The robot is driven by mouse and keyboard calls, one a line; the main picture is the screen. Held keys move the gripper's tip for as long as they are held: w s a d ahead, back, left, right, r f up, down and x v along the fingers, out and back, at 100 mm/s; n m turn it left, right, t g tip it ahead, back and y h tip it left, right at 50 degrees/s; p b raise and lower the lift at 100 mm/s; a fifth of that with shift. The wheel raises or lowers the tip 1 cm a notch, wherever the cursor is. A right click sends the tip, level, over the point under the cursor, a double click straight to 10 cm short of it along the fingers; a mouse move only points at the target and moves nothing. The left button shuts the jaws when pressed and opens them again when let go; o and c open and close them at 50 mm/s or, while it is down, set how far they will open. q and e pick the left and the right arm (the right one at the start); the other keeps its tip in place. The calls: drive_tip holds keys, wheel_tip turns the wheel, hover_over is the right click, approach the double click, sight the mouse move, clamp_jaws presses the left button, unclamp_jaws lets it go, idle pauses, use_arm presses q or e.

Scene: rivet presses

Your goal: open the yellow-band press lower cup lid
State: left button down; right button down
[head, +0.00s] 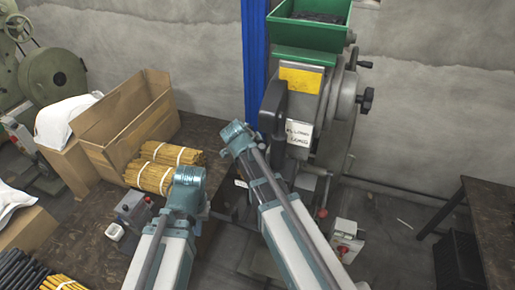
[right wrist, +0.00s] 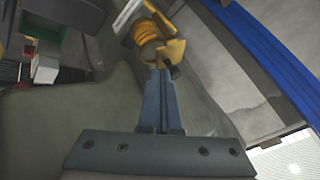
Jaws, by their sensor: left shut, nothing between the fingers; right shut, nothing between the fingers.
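The yellow-band press (head: 328,100) stands at the back centre in the head view. It has a yellow plate (head: 300,79), a green hopper and a white handwritten label (head: 299,132). My right arm crosses in front of its lower part, so I cannot make out the lower cup or its lid there. In the right wrist view my right gripper (right wrist: 157,75) is shut and empty. Its tips are close to a yellow ringed part with a yellow bracket (right wrist: 171,50); contact is unclear. My left gripper (head: 226,208) is small and dark in the head view, shut, below and left of the press.
A dark table (head: 85,228) holds an open cardboard box (head: 128,118), bundles of yellow rods (head: 158,168) and a small grey box (head: 133,207). A blue post (head: 256,60) rises beside the press. A control box (head: 346,236) with a red button stands low right. Another table (head: 490,215) is far right.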

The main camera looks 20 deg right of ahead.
drive_tip(key=n, duration=0.1)
drive_tip(key=n+y, duration=0.1)
drive_tip(key=t, duration=0.1)
drive_tip(key=shift+w+d+n+y, duration=0.25)
drive_tip(key=shift+d+n+y, duration=0.05)
drive_tip(key=shift+d+n, duration=0.1)
drive_tip(key=shift+w+d, duration=0.25)
drive_tip(key=shift+w, duration=0.6)
idle(0.7)
drive_tip(key=shift+s+a, duration=0.3)
drive_tip(key=shift+a, duration=0.4)
